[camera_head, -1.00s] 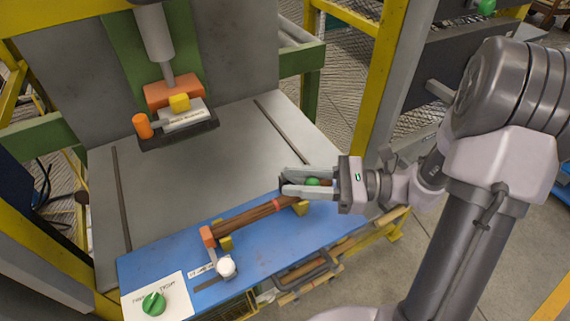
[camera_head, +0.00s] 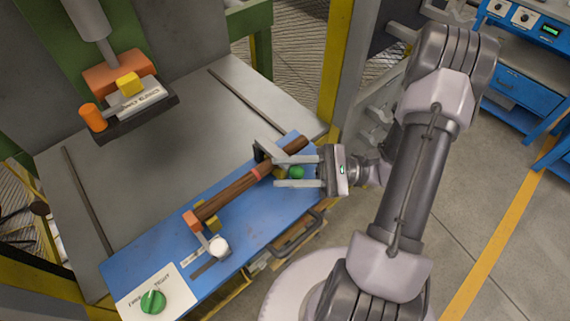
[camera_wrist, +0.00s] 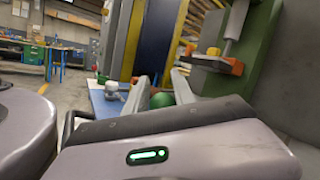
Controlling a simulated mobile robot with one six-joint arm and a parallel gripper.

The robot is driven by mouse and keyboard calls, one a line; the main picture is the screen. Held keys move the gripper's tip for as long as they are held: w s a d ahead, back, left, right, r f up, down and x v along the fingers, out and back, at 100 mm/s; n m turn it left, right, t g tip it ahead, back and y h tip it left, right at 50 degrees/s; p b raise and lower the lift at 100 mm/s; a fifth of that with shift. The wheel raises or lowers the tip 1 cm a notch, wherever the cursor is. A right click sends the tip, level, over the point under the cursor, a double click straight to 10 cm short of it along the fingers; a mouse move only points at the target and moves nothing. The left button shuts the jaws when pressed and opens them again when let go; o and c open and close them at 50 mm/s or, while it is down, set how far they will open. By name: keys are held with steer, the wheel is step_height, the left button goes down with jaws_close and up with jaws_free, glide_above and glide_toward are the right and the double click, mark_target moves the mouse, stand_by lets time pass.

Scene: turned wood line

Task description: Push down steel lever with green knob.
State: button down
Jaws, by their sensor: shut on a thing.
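The green knob (camera_head: 297,172) is a round ball between the two fingers of my gripper (camera_head: 272,166), at the right end of the blue panel. It also shows in the wrist view (camera_wrist: 162,100) between the fingers. My gripper is shut on the knob, with the fingers extending past it toward the wooden workpiece. The steel shaft of this lever is hidden, so its angle cannot be told.
A dark turned wood piece (camera_head: 235,190) lies along the blue panel (camera_head: 265,222), close to my fingers. A white-knobbed lever (camera_head: 218,247) and green rotary switch (camera_head: 153,303) are at the left. An orange clamp (camera_head: 115,75) stands behind.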

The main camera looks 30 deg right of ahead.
steer(key=shift+s+f, duration=0.2)
steer(key=shift+f, duration=0.2)
steer(key=c, duration=1.1)
jaws_free()
steer(key=shift+s+a+r, duration=0.1)
steer(key=shift+s, duration=0.05)
steer(key=shift+o, duration=0.2)
steer(key=shift+w, duration=0.2)
steer(key=shift+d, duration=0.3)
steer(key=p+v, duration=0.5)
steer(key=v, duration=1.2)
steer(key=shift+r, duration=0.1)
